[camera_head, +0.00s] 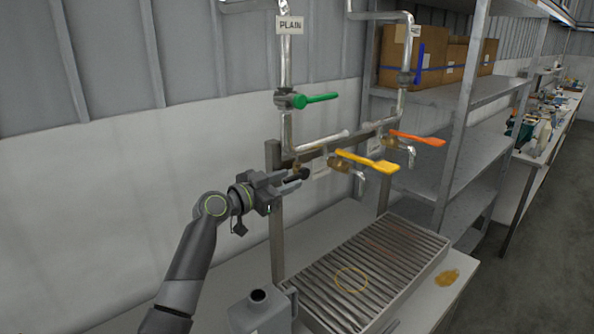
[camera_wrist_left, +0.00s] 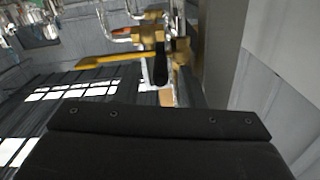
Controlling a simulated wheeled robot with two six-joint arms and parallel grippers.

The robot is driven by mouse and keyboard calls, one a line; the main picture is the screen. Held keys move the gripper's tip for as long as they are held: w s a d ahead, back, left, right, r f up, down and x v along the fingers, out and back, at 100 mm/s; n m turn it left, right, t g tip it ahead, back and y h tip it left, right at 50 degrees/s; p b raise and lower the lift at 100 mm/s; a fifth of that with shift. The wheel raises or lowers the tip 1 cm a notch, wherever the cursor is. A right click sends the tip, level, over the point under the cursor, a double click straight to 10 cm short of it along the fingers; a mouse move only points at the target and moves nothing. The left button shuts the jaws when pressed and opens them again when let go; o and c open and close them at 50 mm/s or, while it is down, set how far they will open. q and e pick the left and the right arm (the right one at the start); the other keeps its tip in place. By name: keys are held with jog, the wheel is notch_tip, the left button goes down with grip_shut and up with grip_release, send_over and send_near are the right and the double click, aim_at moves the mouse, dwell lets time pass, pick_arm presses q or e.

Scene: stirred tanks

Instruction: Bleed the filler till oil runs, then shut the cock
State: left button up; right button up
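The pipework on the wall frame has a cock with a yellow lever (camera_head: 367,161) and a cock with an orange lever (camera_head: 417,138), each over a short spout. The yellow lever (camera_wrist_left: 105,61) also shows in the left wrist view, beside brass fittings (camera_wrist_left: 182,45). A green lever (camera_head: 315,98) sits on the left riser, below a "PLAIN" sign (camera_head: 289,25). No oil stream shows at the spouts. My left gripper (camera_head: 296,178) is left of the yellow-lever cock, close to the pipework's lower left end. Contact and finger opening are unclear. My right gripper is out of view.
A slatted metal drip tray (camera_head: 436,236) lies below the spouts, with a yellow ring (camera_head: 352,279) on it. A grey can (camera_head: 262,312) stands at its near left. An amber puddle (camera_head: 447,277) lies to its right. Grey shelving (camera_head: 466,120) with cardboard boxes stands behind right.

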aim_at(303, 174)
pick_arm(q)
jog(key=x, duration=0.3)
jog(key=shift+p, duration=0.35)
jog(key=shift+w+d, duration=0.35)
jog(key=shift+w, duration=0.05)
